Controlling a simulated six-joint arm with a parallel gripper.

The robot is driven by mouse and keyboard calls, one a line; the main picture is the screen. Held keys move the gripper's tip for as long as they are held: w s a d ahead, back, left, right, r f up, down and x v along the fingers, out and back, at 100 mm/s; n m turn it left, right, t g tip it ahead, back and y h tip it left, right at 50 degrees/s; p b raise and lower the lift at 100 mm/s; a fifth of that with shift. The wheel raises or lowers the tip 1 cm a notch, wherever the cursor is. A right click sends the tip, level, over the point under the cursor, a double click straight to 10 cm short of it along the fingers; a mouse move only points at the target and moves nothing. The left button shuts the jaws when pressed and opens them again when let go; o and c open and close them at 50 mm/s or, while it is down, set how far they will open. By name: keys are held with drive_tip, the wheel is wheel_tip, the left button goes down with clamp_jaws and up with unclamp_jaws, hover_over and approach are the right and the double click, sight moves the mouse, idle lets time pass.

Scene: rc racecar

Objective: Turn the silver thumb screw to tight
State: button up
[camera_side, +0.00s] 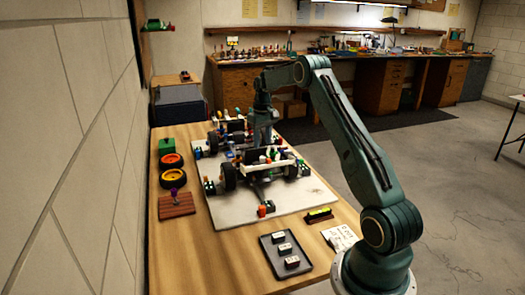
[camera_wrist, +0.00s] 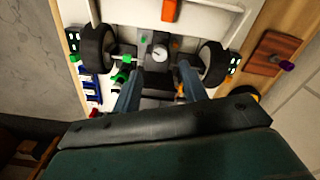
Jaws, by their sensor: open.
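The racecar (camera_side: 259,167) stands on a pale board (camera_side: 235,215) on the wooden table. My gripper (camera_side: 264,143) points down over the middle of the car in the side view. In the wrist view my gripper's two fingers (camera_wrist: 160,84) are spread apart with nothing clearly held between them. A small round silver-white piece (camera_wrist: 160,54) on the car shows just beyond the fingertips; it may be the silver thumb screw, but I cannot tell for sure. A green piece (camera_wrist: 122,76) is close to the left finger. The screw is not discernible in the side view.
Orange wheels (camera_side: 172,170) and a brown block with a purple knob (camera_side: 176,204) lie left of the board. A dark tray (camera_side: 286,255) with several white pieces sits at the front. Dark wheels (camera_wrist: 98,46) and coloured parts stand close around my gripper. Bare table shows at front left.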

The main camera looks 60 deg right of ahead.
sight(263, 157)
drive_tip(key=shift+f, duration=3.3)
drive_tip(key=shift+c, duration=0.4)
clamp_jaws()
drive_tip(key=shift+m, duration=0.4)
drive_tip(key=m, duration=1.1)
